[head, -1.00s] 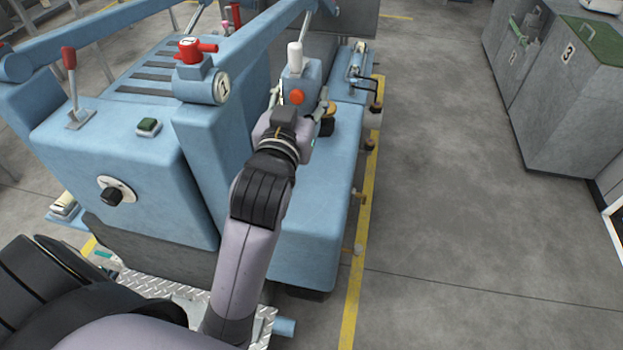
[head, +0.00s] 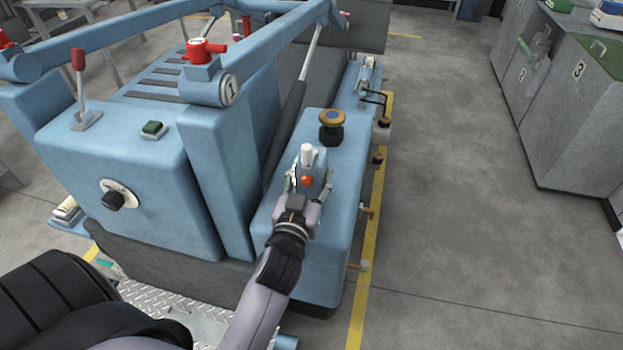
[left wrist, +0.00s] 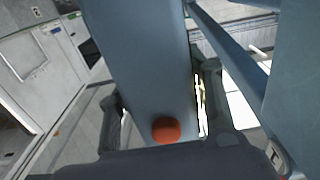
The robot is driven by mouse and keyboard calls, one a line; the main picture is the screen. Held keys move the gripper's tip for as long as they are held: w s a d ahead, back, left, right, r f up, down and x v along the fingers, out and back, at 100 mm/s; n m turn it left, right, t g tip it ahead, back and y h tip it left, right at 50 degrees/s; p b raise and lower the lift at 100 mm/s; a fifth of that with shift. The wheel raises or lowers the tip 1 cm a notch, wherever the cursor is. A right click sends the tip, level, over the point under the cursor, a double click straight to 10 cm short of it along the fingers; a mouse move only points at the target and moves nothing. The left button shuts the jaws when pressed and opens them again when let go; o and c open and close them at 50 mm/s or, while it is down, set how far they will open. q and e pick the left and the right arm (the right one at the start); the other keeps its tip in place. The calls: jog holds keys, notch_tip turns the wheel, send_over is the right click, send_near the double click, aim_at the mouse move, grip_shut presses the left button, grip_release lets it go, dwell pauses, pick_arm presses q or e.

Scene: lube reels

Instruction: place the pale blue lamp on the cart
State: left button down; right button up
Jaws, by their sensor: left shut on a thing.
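The pale blue lamp (head: 316,176), a small box with a white top and an orange-red button, is in my left gripper (head: 307,187). The gripper's fingers are shut on its two sides. In the left wrist view the lamp (left wrist: 145,65) fills the middle between the fingers (left wrist: 160,112), its orange-red button near the palm. In the head view it appears over the low blue deck (head: 338,232) of a large blue machine; I cannot tell the gap below it. I cannot tell which thing is the cart. My right gripper is not in view.
A black knob with a yellow and blue top (head: 332,126) stands on the deck just behind the lamp. A tall blue block (head: 215,165) rises to the left, with a red valve (head: 203,50). Grey numbered bins (head: 590,110) stand at right. The floor between is clear.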

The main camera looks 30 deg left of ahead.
pick_arm(q)
jog(key=shift+f, duration=0.2)
jog(key=shift+f, duration=0.15)
jog(key=c, duration=0.8)
grip_release()
